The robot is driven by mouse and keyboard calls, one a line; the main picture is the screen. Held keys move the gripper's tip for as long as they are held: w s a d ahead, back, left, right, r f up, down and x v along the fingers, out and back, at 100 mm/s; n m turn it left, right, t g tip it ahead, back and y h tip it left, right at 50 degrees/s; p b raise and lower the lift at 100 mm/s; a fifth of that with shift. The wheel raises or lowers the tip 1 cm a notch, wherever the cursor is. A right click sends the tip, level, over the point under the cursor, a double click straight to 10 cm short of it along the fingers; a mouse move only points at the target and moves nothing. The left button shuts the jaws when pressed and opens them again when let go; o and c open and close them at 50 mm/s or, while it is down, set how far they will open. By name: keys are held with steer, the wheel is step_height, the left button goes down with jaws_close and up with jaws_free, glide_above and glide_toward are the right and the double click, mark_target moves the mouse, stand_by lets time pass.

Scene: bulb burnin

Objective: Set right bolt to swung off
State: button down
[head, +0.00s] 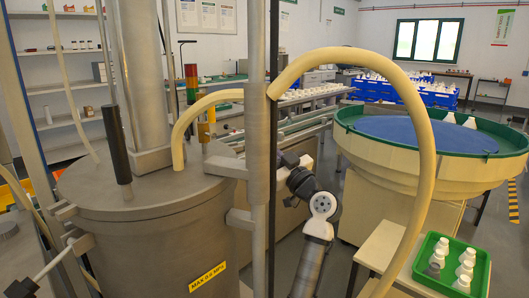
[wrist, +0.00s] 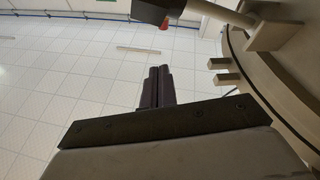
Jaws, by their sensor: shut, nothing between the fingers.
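A grey metal vessel (head: 165,245) with a round lid (head: 95,185) stands at the left in the head view. Lugs stick out of its right side (head: 240,219) and lid edge, beside a vertical pole. I cannot clearly make out the right bolt there; the pole partly covers this area. My gripper (wrist: 158,70) shows in the wrist view with its dark fingers together and nothing between them. Paired lugs (wrist: 224,78) on a curved metal wall are right of the fingertips, apart from them.
A cream hose (head: 428,130) arches over the right side. A round green-rimmed bowl (head: 400,150) stands behind it. A green tray (head: 450,264) of white bottles sits on a low bench at the lower right.

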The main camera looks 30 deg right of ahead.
steer(key=shift+d+f+m+h+b, duration=0.2)
steer(key=shift+f+m+h+b, duration=0.3)
steer(key=shift+f+m, duration=0.55)
steer(key=shift+d+f+m+h+b, duration=0.2)
steer(key=shift+f+m+h+b, duration=0.15)
steer(key=shift+f+m+h, duration=0.6)
steer(key=shift+d+f+m+h+b, duration=0.25)
steer(key=shift+f+m+b, duration=0.3)
steer(key=shift+m, duration=0.85)
steer(key=shift+f, duration=0.25)
steer(key=shift+a, duration=0.1)
